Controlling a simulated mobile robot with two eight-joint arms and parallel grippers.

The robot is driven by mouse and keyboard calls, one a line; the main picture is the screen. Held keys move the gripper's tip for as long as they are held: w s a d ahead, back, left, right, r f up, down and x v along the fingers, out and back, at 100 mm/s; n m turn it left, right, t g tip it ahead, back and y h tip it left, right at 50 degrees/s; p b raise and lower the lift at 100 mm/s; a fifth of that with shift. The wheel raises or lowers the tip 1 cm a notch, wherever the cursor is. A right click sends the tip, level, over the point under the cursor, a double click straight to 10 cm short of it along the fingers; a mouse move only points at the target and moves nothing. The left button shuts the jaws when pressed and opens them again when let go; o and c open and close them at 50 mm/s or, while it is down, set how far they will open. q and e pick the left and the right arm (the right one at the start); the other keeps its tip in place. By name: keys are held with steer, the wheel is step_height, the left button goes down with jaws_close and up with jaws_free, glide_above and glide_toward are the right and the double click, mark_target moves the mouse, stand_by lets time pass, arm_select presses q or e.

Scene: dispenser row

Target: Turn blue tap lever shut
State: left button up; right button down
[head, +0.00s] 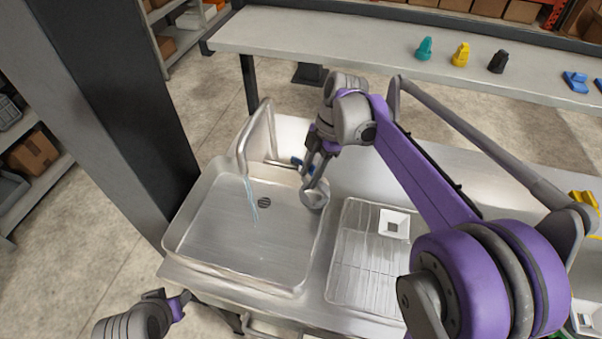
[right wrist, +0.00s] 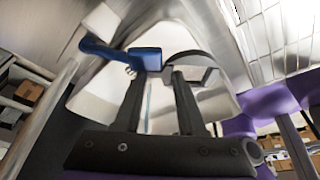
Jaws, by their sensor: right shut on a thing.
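The blue tap lever (head: 297,161) shows beside my right gripper (head: 318,172) at the back right of the sink. In the right wrist view the lever (right wrist: 112,53) reaches from the left to the fingertips of my right gripper (right wrist: 160,75). The gripper is shut on the lever's end, with a gap between its fingers. The tap spout (head: 262,125) arches over the sink basin (head: 205,232), and a thin water stream (head: 250,196) runs from it. My left gripper (head: 168,302) is at the lower left; whether it is open is unclear.
A round grey piece (head: 314,196) sits just below my right gripper. A wire rack (head: 362,262) with a white square dish (head: 394,223) lies right of the basin. A back counter (head: 340,48) holds teal, yellow, black and blue items. A dark post (head: 110,90) stands left.

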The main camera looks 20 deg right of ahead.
steer(key=shift+w+d, duration=0.15)
steer(key=shift+d, duration=0.55)
steer(key=shift+w+d, duration=0.15)
steer(key=shift+d, duration=0.5)
